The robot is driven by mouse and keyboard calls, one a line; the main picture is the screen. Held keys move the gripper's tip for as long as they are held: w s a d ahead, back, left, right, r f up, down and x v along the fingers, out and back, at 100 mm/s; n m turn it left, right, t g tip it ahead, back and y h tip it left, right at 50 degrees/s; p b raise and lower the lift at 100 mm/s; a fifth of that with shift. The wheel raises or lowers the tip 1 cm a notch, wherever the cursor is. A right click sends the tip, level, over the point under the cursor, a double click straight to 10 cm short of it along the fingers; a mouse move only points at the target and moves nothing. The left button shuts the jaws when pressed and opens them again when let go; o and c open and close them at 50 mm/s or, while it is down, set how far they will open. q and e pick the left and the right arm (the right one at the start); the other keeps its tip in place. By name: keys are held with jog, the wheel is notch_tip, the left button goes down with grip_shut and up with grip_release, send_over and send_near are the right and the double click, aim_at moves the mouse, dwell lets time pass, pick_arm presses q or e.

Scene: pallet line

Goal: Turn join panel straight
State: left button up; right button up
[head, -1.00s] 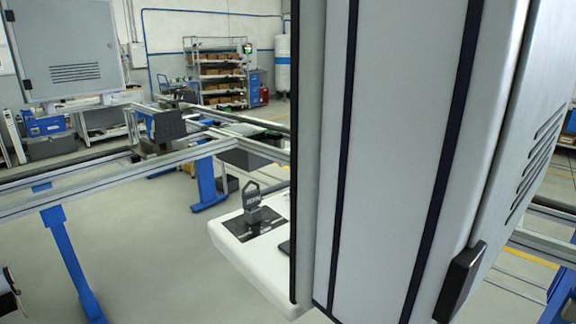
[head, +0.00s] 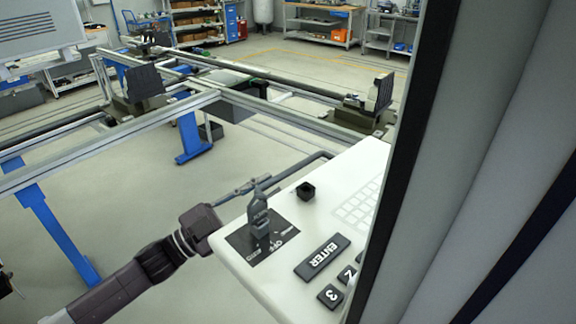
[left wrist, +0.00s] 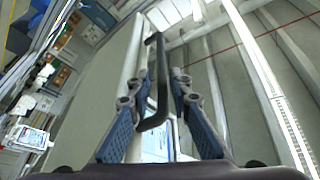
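The join panel shows as a white console (head: 345,190) at the lower middle of the head view, standing at an angle. A dark bar handle (head: 308,160) runs along its far left edge. My left gripper (head: 250,186) reaches in from the lower left to this edge, behind the upright key-like switch. In the left wrist view the black handle (left wrist: 160,85) stands between the two spread fingers of my left gripper (left wrist: 163,130). The fingers look open, with gaps on both sides. My right gripper is not in view.
The console carries a key-like switch (head: 258,218), a black knob (head: 306,191) and an ENTER key (head: 322,256). A large grey cabinet (head: 480,170) blocks the right side. Rail frames (head: 130,130) on blue legs stand beyond, with clear floor below them.

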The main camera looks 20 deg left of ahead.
aim_at(288, 170)
pick_arm(q)
jog(key=p+x, duration=0.2)
jog(key=x, duration=0.3)
jog(key=shift+w+a+r, duration=0.1)
jog(key=shift+w+a, duration=0.05)
jog(key=shift+w+d+r, duration=0.1)
jog(key=shift+w+d, duration=0.4)
jog(key=shift+d, duration=0.05)
grip_shut()
